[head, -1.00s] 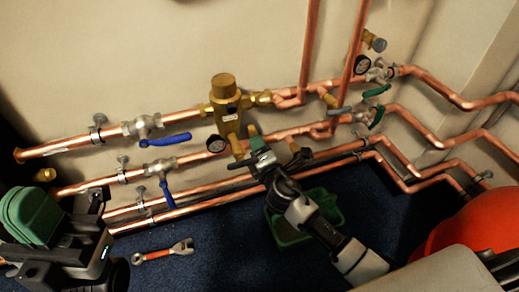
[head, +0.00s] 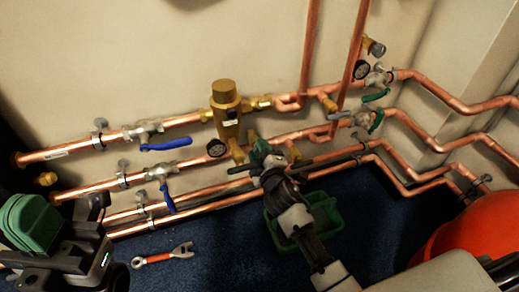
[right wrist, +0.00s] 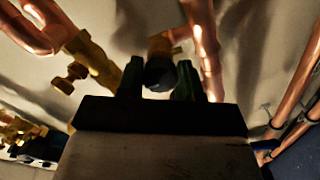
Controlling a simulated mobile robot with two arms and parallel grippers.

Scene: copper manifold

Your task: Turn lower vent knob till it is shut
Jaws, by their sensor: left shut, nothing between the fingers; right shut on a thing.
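In the head view my right gripper (head: 262,155) is at the pipes below the brass mixing valve (head: 226,105). In the right wrist view its two green fingers (right wrist: 158,82) are shut on a dark round knob (right wrist: 158,73) on a brass fitting, which I take to be the lower vent knob. The gripper hides this knob in the head view. A brass fitting with a small side knob (right wrist: 72,78) stands to its left in the wrist view. My left gripper (head: 32,222), with green fingers, is shut and empty at the left edge, away from the pipes.
Blue-handled valves (head: 165,143) sit on the left pipes and green-handled valves (head: 375,97) on the right. A green crate (head: 325,208) stands on the floor behind my right arm. A red-handled wrench (head: 162,256) lies on the blue carpet. A red rounded object (head: 470,230) is at right.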

